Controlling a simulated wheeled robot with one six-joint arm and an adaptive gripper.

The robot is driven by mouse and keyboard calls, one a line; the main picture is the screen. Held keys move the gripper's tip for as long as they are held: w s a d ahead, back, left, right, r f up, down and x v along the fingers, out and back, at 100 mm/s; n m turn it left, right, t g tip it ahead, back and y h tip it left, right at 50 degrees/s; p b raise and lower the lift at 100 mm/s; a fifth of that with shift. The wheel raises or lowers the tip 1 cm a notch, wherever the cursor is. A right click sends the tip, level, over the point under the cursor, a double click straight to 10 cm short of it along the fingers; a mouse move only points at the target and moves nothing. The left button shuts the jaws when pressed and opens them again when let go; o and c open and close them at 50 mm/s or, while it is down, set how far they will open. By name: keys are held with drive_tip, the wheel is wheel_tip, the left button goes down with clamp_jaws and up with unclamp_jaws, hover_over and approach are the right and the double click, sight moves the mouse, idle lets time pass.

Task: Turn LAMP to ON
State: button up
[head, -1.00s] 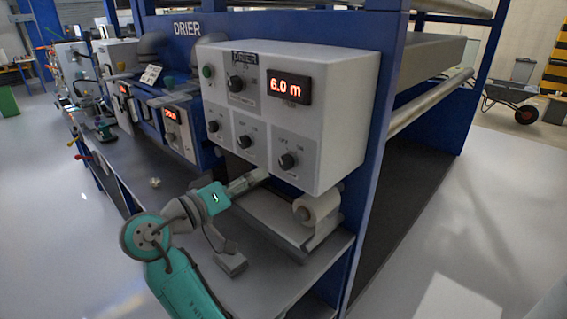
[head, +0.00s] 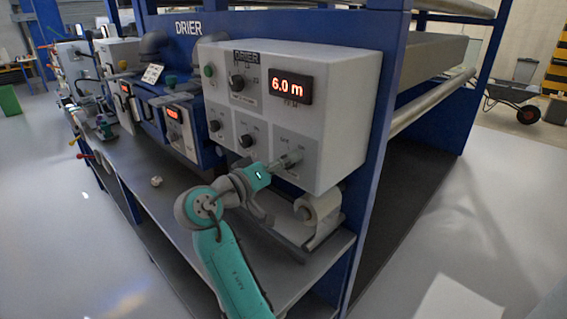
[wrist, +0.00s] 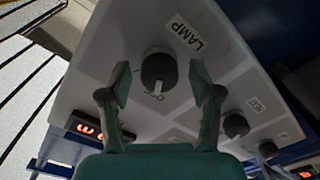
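The LAMP knob (wrist: 155,68) is black and round, on a pale panel beside the LAMP label (wrist: 188,32) in the wrist view. Its pale pointer mark points down in the picture, towards small lettering (wrist: 153,96) that looks like OFF. My gripper (wrist: 160,76) is open, with one finger on each side of the knob and visible gaps to both. In the head view my gripper (head: 288,162) is at the lower right section of the DRIER control box (head: 335,120) and hides the knob there.
Other black knobs (head: 246,141) sit left of my gripper on the same box, with a red display (head: 291,88) above. A white roll (head: 318,208) is just below the box, over the grey shelf (head: 270,270). Open floor lies left.

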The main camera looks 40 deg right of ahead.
drive_tip(key=c, duration=1.1)
drive_tip(key=shift+m, duration=0.4)
drive_tip(key=m, duration=0.5)
drive_tip(key=shift+m, duration=0.4)
drive_tip(key=m, duration=0.5)
drive_tip(key=shift+s, duration=0.15)
drive_tip(key=shift+m, duration=0.3)
drive_tip(key=o, duration=1.1)
drive_tip(key=shift+o, duration=0.2)
